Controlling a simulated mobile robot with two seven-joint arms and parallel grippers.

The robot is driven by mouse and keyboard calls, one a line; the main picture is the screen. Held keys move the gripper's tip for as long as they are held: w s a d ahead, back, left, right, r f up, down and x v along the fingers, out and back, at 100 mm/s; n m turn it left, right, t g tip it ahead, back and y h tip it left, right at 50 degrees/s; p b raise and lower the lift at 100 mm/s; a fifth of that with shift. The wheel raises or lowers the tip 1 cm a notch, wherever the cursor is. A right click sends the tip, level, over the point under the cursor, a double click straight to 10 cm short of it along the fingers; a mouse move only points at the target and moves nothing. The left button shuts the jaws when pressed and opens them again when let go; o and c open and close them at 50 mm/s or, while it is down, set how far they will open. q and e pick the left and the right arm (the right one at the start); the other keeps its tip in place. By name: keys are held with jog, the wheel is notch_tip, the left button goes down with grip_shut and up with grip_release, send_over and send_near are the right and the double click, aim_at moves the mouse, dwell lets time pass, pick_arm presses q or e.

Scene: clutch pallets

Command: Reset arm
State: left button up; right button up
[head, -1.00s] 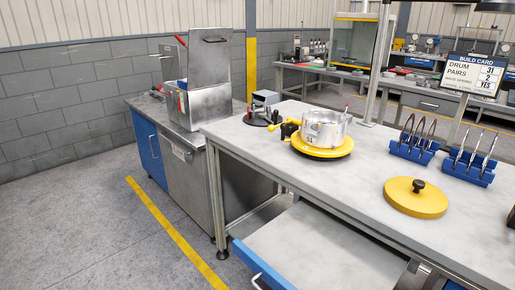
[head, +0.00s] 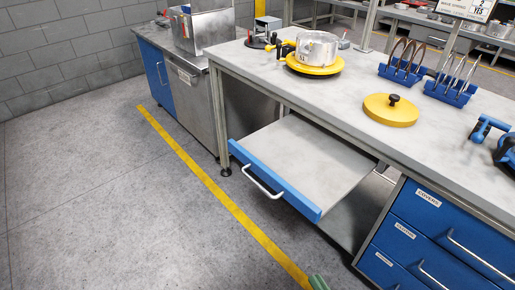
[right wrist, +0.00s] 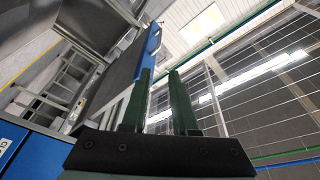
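My right gripper (right wrist: 160,73) shows in the right wrist view with its two dark green fingers apart and nothing between them. It points up past a blue-fronted edge towards the ceiling and a wire fence. In the head view only a small green tip of the right gripper (head: 318,282) shows at the bottom edge, over the floor in front of the workbench. It is apart from the bench and the pull-out shelf. My left gripper is in neither view now.
The workbench (head: 350,108) carries a metal drum (head: 316,50) on a yellow base, a yellow lid (head: 391,109) and blue racks (head: 450,90) with rings. A pull-out shelf (head: 300,155) juts out, beside blue drawers (head: 425,235). The floor at left (head: 90,190) is clear.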

jog(key=s+d+f+n+g+h, duration=0.4)
jog(key=d+f+n+g+h, duration=0.3)
jog(key=d+f+n+g, duration=0.35)
jog(key=w+a+r+m+t+y, duration=0.1)
jog(key=a+r+m+t, duration=0.15)
jog(key=a, duration=0.85)
pick_arm(q)
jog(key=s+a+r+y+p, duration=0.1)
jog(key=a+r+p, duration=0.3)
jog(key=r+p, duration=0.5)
jog(key=p, duration=0.3)
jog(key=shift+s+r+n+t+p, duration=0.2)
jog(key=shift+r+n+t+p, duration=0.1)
pick_arm(e)
jog(key=s+d+r+m, duration=0.1)
jog(key=d+r, duration=0.2)
jog(key=r, duration=0.6)
jog(key=shift+s+d+m+h, duration=0.2)
jog(key=shift+s+m+h, duration=0.1)
jog(key=shift+h, duration=0.1)
jog(key=shift+f, duration=0.1)
